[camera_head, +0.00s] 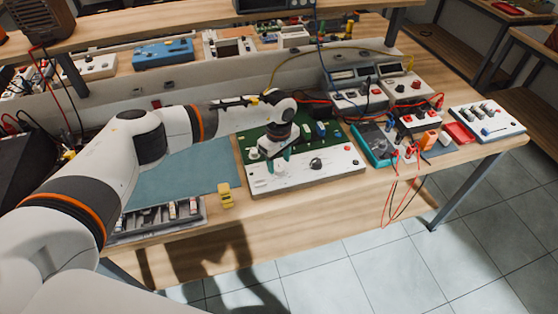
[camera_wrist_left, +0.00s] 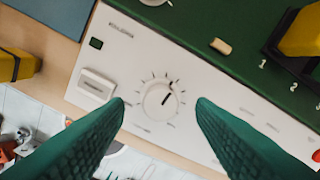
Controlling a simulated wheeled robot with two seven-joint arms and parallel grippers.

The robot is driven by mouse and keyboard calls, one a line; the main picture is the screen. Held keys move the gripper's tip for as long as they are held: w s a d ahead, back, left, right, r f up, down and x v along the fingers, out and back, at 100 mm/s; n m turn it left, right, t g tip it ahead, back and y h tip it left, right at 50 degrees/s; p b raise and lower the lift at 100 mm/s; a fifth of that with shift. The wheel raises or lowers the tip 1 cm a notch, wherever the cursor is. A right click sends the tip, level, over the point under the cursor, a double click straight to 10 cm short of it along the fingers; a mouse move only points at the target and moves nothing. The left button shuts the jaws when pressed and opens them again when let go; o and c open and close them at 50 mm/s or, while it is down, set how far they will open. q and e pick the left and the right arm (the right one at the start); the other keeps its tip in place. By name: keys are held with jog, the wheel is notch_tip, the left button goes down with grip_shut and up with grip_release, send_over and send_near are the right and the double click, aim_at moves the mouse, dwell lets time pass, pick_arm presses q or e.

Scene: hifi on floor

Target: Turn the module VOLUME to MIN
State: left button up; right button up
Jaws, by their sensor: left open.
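The module has a white front panel (camera_head: 335,175) and a green board behind it, and lies on the workbench. In the left wrist view the white panel (camera_wrist_left: 125,60) carries a round white dial (camera_wrist_left: 158,100) ringed by tick marks. The dial's dark pointer line slants up and to the right. Lettering on the panel is too small to read. My left gripper (camera_head: 279,160) is above the panel's left part; its green fingers (camera_wrist_left: 160,104) are open on either side of the dial, with nothing visibly held. In the head view my gripper hides this dial. My right gripper is out of view.
A black knob (camera_head: 316,163) is on the panel, right of my gripper. A white rectangular switch (camera_wrist_left: 96,84) is left of the dial. A yellow block (camera_head: 225,195) sits near the table edge. Meters and cables (camera_head: 385,140) crowd the right; a blue mat (camera_head: 185,168) lies left.

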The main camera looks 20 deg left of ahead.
aim_at(279, 170)
pick_arm(q)
jog(key=shift+f, duration=1.1)
jog(key=c, duration=1)
jog(key=shift+o, duration=0.2)
